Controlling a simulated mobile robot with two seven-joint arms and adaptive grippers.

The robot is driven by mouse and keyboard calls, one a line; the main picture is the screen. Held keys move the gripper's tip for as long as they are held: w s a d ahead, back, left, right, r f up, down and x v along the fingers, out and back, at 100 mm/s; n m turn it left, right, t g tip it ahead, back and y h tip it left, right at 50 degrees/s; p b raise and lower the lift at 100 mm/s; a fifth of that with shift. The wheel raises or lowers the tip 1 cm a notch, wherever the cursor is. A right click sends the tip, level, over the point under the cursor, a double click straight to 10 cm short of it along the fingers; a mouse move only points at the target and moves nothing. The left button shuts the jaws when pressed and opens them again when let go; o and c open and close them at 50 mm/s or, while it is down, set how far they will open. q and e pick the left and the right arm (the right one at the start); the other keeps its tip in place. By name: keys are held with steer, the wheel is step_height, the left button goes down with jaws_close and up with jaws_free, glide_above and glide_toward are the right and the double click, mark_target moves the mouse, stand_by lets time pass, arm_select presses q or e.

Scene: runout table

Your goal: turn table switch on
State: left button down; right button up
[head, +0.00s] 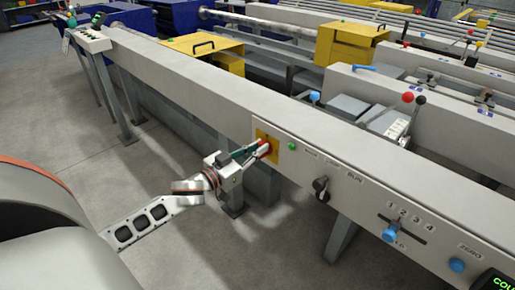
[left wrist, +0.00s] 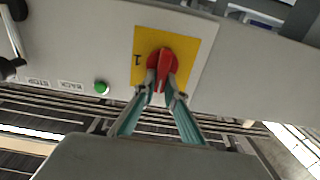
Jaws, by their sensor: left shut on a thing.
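The table switch is a red rotary knob (left wrist: 161,62) on a yellow plate (left wrist: 198,48) in the left wrist view. A mark like "1" shows on the plate to the left of the knob. In the head view the yellow plate (head: 273,147) sits on the front face of the long grey table beam (head: 190,80). My left gripper (head: 262,150) is shut on the red knob, and its fingertips (left wrist: 161,85) lie on both sides of the knob's handle. The fingers partly hide the knob in the head view. My right gripper is not in view.
A green button (head: 292,146) is just right of the plate. Farther right are a black selector knob (head: 321,186), a blue slider knob (head: 390,235) and another blue knob (head: 457,265). Open floor (head: 80,150) lies in front of the beam.

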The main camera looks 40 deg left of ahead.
arm_select(q)
steer(key=shift+r, duration=0.1)
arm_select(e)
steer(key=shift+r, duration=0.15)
arm_select(q)
steer(key=m+p, duration=0.1)
steer(key=m, duration=0.4)
steer(key=d+f+m+p, duration=0.1)
steer(key=m, duration=0.5)
steer(key=f+m+p, duration=0.1)
steer(key=m+p, duration=0.1)
steer(key=m, duration=0.3)
steer(key=shift+s+d+m, duration=0.1)
steer(key=shift+d+m, duration=0.3)
steer(key=shift+m, duration=0.5)
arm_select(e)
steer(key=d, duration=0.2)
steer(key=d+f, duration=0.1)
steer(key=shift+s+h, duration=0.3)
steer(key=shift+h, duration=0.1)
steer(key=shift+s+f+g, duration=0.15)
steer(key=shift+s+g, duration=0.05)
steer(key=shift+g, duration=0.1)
